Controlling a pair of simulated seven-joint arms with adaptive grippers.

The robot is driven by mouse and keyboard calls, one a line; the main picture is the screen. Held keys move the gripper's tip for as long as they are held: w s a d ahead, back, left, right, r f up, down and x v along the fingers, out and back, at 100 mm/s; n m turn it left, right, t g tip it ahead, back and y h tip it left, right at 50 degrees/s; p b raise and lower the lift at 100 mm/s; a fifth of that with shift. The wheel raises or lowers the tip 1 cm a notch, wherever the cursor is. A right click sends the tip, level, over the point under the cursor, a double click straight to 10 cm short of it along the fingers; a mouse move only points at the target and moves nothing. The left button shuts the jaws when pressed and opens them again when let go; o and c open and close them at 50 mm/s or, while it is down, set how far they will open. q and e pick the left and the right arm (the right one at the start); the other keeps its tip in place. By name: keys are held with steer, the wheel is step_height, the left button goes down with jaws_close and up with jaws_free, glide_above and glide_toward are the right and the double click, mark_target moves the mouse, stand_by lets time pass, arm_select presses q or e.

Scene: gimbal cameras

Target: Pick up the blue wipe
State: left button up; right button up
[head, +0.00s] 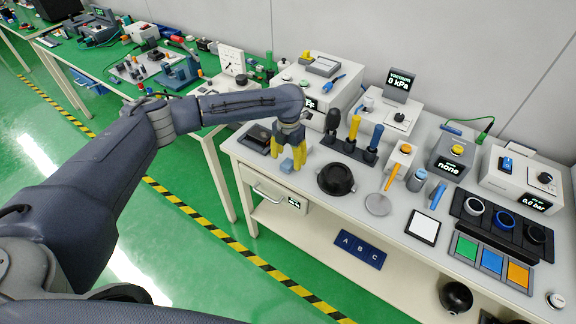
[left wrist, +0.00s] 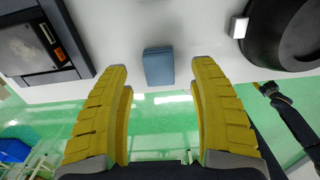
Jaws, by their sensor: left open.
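A small blue-grey block-like piece (head: 287,165), which I take to be the blue wipe, lies near the front edge of the white bench (head: 330,215). It also shows as a blue-grey rectangle in the left wrist view (left wrist: 158,66). My left gripper (head: 288,158) points down over it with yellow fingers spread. In the left wrist view the open fingers (left wrist: 158,75) stand on either side of the piece, apart from it, with nothing held. A dark arm with a small yellow tip (left wrist: 262,87), likely my right one, shows small at the right; its jaws are unclear.
A black bowl (head: 336,179) stands right of the gripper, and a dark box (head: 256,138) lies left of it. Tool handles (head: 352,130) stand upright behind. Green, blue (head: 491,261) and orange pads lie in a tray at the right.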

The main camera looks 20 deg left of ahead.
mark_target(288, 163)
arm_select(q)
step_height(288, 163, down, 3)
steer(key=shift+f, duration=0.15)
steer(key=c, duration=1)
